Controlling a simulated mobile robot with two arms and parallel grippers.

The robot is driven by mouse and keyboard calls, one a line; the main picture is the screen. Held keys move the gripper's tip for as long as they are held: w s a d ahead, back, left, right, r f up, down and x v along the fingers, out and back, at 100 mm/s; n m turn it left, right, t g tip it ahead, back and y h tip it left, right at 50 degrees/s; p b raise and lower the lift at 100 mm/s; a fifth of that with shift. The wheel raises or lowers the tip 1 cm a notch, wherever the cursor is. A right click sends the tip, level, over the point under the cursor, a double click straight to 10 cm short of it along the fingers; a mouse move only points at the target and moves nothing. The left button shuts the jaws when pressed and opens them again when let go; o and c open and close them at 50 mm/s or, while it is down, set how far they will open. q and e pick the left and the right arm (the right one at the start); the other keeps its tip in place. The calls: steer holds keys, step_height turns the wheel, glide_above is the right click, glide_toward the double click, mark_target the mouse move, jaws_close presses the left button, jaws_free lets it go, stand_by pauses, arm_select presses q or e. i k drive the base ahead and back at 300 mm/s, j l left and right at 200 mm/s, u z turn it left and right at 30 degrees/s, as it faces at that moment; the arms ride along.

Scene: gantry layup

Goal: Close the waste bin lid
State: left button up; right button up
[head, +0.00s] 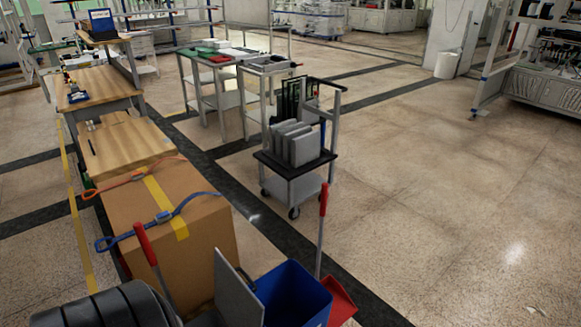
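A blue bin (292,296) stands at the bottom centre, cut off by the lower edge of the view. A flat grey panel, which looks like its lid (236,292), stands up steeply at the bin's left side. The bin's top is open and its dark blue inside shows. The hinge between lid and bin cannot be made out. Neither of my grippers shows in the head view.
A large taped cardboard box (150,215) with straps stands behind left of the bin. A red dustpan (340,300) with an upright handle adjoins the bin's right side. A black ribbed object (110,306) lies bottom left. A cart (292,180) stands beyond.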

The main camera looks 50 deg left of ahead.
mark_target(238, 304)
steer(key=i+u, duration=0.1)
steer(key=i, duration=0.55)
steer(key=i+l+u, duration=0.1)
steer(key=i, duration=0.55)
steer(key=i+l+u, duration=0.1)
steer(key=i, duration=0.5)
steer(key=i+l+u, duration=0.1)
steer(key=u, duration=2.2)
